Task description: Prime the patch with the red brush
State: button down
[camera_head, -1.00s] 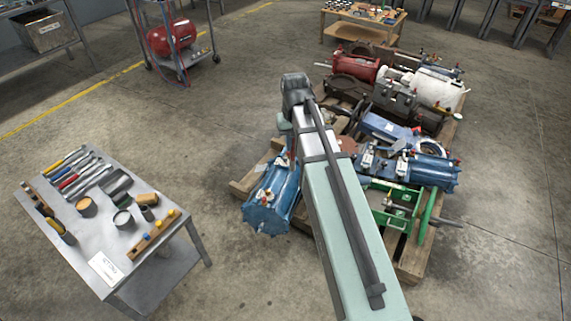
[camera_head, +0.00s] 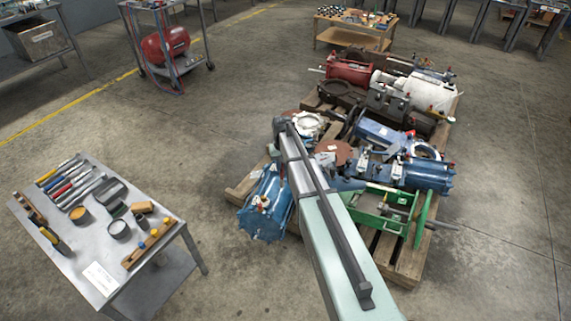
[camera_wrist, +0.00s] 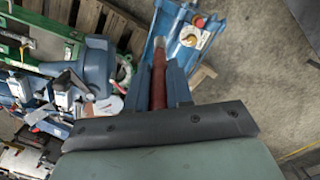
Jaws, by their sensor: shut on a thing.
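My gripper (camera_wrist: 160,88) is shut on a red-handled tool, the red brush (camera_wrist: 158,92), in the wrist view. Its pale tip points away from my gripper, toward the blue machine unit (camera_wrist: 178,22). I cannot tell whether the tip touches that unit. In the head view the same blue unit (camera_head: 265,207) lies at the pallet's left front corner, and my gripper is hidden behind my arm. I cannot make out the patch for certain in either view.
The wooden pallet (camera_head: 240,190) is crowded with machine parts, including a green frame (camera_head: 385,208) and a red cylinder (camera_head: 350,68). A metal bench (camera_head: 72,236) with tools and tins stands at left. Bare floor lies between bench and pallet.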

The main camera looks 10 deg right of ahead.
jog(key=w+f, duration=0.5)
jog(key=w, duration=0.5)
jog(key=w+f, duration=0.6)
jog(key=w, duration=0.3)
jog(key=shift+s+a+f, duration=0.1)
jog(key=shift+s+f, duration=0.05)
jog(key=shift+f, duration=1.3)
jog(key=shift+s+a+f, duration=0.1)
jog(key=shift+s+f, duration=0.05)
jog(key=shift+f, duration=2.35)
jog(key=shift+s, duration=0.15)
